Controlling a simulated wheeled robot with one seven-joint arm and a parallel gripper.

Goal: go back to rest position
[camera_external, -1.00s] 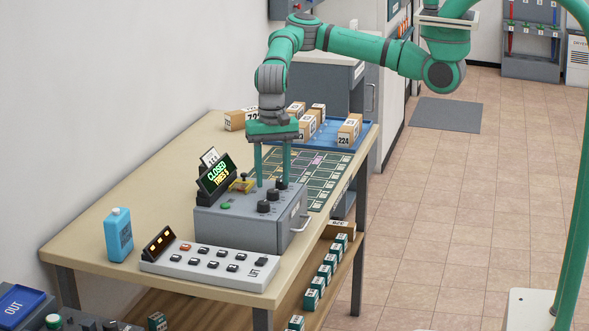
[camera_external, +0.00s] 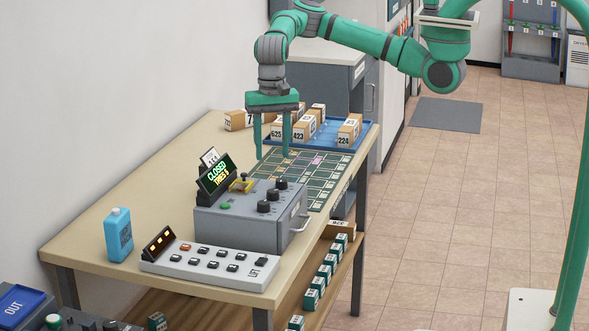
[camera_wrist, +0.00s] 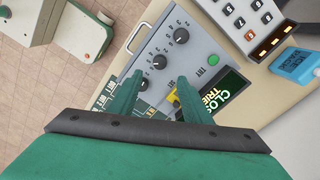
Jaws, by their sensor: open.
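My gripper (camera_external: 272,150) is open and empty. It hangs pointing down above the table, over the back part of the grey control box (camera_external: 240,226) and the front of the green grid mat (camera_external: 325,178), touching neither. In the wrist view my two green fingers (camera_wrist: 160,98) are spread apart, with the box's black knobs (camera_wrist: 160,62) and yellow lever (camera_wrist: 173,96) beyond them. The box's display (camera_external: 215,176) reads CLOSED, with a second line that looks like TRIES and a number.
A blue tray (camera_external: 333,142) with numbered cardboard boxes (camera_external: 301,128) lies behind the mat. In front stand a white button panel (camera_external: 208,264) and a blue bottle-like device (camera_external: 118,235). The wall runs along the table's left. The tiled floor (camera_external: 440,200) to the right is open.

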